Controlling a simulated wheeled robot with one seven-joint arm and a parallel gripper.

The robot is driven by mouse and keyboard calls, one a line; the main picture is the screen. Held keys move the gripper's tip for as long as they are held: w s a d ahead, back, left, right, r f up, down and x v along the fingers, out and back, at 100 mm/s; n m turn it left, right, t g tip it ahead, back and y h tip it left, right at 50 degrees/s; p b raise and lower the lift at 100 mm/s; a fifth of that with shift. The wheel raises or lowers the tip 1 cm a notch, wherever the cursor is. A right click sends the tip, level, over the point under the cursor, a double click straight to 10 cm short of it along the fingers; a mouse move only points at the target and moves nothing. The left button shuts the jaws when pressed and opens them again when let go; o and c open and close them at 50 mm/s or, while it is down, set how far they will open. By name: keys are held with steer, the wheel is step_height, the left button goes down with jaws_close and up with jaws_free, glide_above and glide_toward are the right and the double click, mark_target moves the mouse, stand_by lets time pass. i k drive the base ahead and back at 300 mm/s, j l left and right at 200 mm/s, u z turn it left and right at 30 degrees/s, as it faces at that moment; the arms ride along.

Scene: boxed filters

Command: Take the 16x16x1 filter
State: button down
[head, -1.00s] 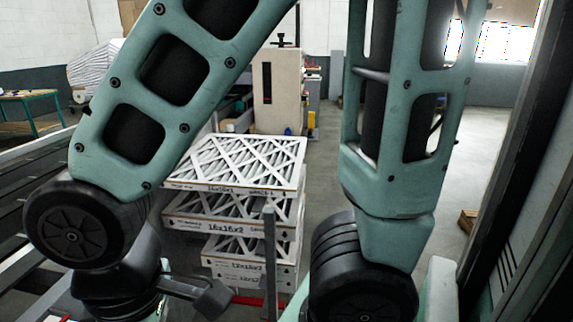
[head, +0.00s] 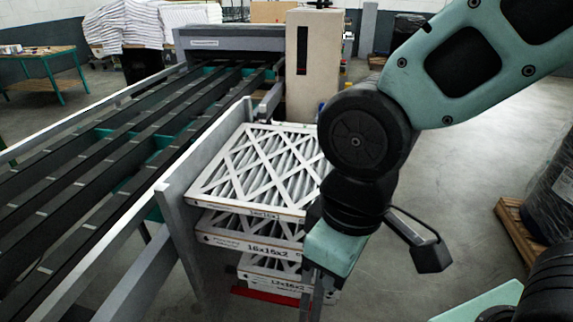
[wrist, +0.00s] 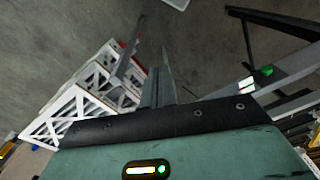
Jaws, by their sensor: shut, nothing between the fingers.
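The 16x16x1 filter (head: 250,172) lies flat on top of a stack, a white-framed box with lattice strips over pleats, its label on the front edge. The 16x16x2 filter (head: 235,240) is below it. A lower filter (head: 262,278) has a label that seems to read 12x12x2. My gripper (head: 312,288) points down at the stack's front right corner, its fingers shut and empty, partly covering the lower boxes. My arm hides the top filter's right corner. In the wrist view the shut fingers (wrist: 160,82) show beside the stack (wrist: 85,105).
A conveyor (head: 130,140) with a grey side rail runs close along the stack's left. A tan machine (head: 312,70) stands behind it. A wooden pallet (head: 522,232) with a dark wrapped load is at the right. Open floor (head: 450,170) lies right of the stack.

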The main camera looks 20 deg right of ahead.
mark_target(269, 172)
steer(key=k+l+z, duration=0.1)
steer(key=l, duration=0.25)
steer(key=k+l, duration=0.3)
steer(key=k+l+z, duration=0.15)
steer(key=l, duration=0.2)
steer(key=k+l, duration=0.2)
steer(key=l, duration=0.15)
steer(key=z, duration=0.05)
